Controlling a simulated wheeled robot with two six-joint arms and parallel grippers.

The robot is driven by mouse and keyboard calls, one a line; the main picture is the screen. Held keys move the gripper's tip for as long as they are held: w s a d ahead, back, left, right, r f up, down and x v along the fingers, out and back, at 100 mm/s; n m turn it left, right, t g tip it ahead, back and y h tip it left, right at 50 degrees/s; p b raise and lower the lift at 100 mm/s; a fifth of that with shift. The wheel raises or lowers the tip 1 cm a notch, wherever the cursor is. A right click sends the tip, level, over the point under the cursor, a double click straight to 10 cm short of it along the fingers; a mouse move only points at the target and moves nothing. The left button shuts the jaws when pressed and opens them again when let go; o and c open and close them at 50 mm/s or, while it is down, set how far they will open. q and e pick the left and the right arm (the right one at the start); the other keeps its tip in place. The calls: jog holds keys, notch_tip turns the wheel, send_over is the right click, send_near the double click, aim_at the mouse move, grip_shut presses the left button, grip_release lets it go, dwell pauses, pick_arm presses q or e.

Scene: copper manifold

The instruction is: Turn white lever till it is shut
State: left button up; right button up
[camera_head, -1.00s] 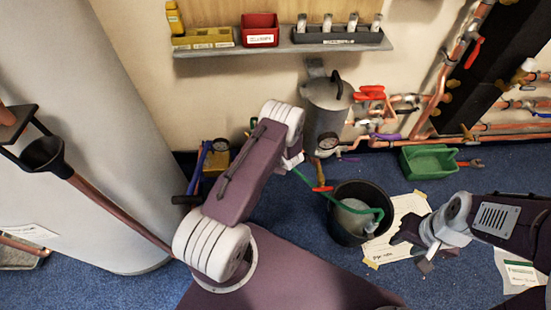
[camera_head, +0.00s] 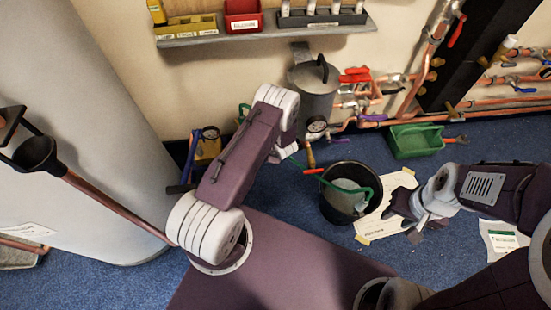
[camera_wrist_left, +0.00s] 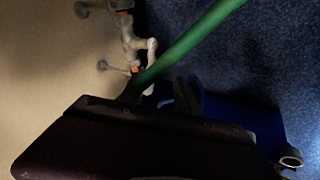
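A pale, whitish handle (camera_head: 510,42) shows on the pipework at the far upper right; I cannot tell whether it is the white lever or how far it is turned. In the left wrist view, a pale bent pipe or lever (camera_wrist_left: 149,55) lies beyond my left gripper (camera_wrist_left: 158,97). The left gripper's dark fingers look apart, with the green hose (camera_wrist_left: 190,42) crossing close by. In the head view my left arm hides that gripper. My right gripper (camera_head: 406,216) is low at the right, over the paper beside the bucket, fingers apart and empty.
A black bucket (camera_head: 338,212) stands on the blue carpet, with a green tray (camera_head: 416,141) behind it. A grey canister (camera_head: 314,92) stands by the wall near red-handled copper pipes (camera_head: 362,92). A shelf (camera_head: 270,31) holds bins. A large pale cylinder (camera_head: 95,130) fills the left.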

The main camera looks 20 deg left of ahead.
pick_arm(q)
jog(key=s+d+p, duration=0.2)
jog(key=s+d, duration=0.4)
jog(key=d, duration=0.1)
jog(key=shift+s+d, duration=0.2)
jog(key=shift+s, duration=0.15)
